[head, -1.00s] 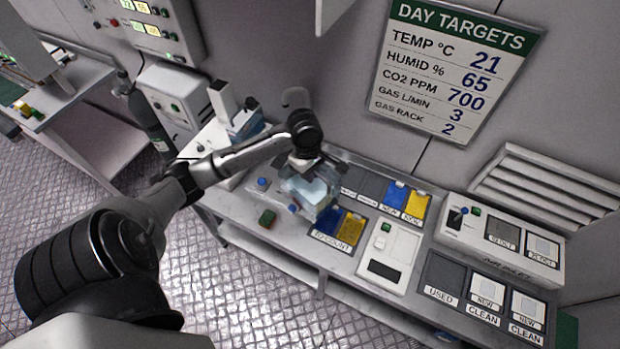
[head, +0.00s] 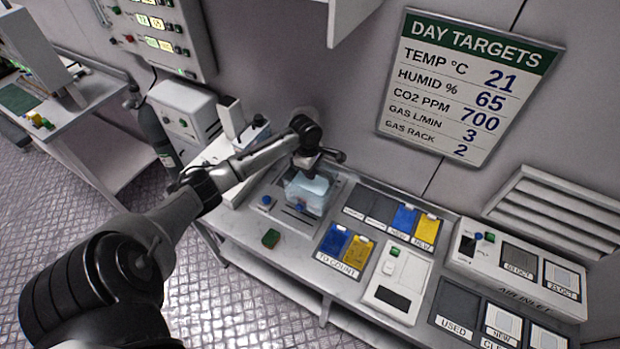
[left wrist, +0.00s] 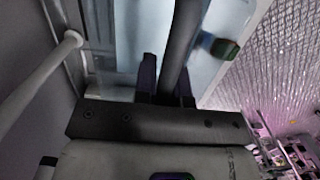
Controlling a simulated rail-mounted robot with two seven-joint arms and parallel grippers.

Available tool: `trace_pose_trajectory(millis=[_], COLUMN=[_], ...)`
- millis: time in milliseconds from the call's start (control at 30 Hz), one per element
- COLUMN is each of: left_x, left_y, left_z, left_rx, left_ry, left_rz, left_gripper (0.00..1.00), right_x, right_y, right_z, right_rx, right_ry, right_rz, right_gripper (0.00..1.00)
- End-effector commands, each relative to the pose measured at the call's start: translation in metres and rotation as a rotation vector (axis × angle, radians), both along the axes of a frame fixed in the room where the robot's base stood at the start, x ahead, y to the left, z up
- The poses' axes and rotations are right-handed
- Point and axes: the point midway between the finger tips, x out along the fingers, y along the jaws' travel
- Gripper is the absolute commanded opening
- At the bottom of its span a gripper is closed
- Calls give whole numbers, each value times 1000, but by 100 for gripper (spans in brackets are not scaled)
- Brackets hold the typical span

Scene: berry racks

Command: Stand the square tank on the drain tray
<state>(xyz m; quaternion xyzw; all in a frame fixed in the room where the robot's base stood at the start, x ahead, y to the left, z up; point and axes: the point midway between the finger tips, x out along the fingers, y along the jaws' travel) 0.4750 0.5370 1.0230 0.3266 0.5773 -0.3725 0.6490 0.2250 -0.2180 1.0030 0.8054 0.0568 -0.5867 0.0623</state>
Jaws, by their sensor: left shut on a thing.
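The square tank (head: 307,194) is a clear, boxy vessel with pale blue contents. It is at the back left of the bench in the head view, at a grey tray with a raised edge (head: 290,216), which looks like the drain tray. Whether the tank's base touches the tray I cannot tell. My left gripper (head: 312,165) is over the tank's top and shut on it. In the left wrist view, the gripper's dark fingers (left wrist: 165,80) reach over the pale blue tank (left wrist: 120,40). My right gripper is not in view.
A blue knob (head: 266,200) and a dark green block (head: 271,238) are on the bench near the tank. The TO COUNT tray (head: 337,265) with blue and yellow cards is to the right. A white box device (head: 398,285) stands beyond it. A pale pipe (left wrist: 40,85) shows in the wrist view.

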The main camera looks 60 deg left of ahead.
Motion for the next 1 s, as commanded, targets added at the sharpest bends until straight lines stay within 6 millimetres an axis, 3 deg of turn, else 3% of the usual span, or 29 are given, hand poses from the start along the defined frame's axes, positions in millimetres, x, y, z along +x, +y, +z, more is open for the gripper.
trace_pose_trajectory(millis=[200,467,800,1000], left_x=[11,13,12,13], left_y=[14,17,17,17], left_z=[-8,-12,-45,-50], left_rx=[0,0,0,2], left_ry=[-4,-4,-2,-5], left_rz=[1,-1,0,-1], left_gripper=[0,0,0,0], right_x=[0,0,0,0], right_y=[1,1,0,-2], right_z=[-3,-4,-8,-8], right_rx=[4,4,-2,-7], right_ry=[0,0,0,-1], right_rz=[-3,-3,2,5], right_gripper=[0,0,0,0])
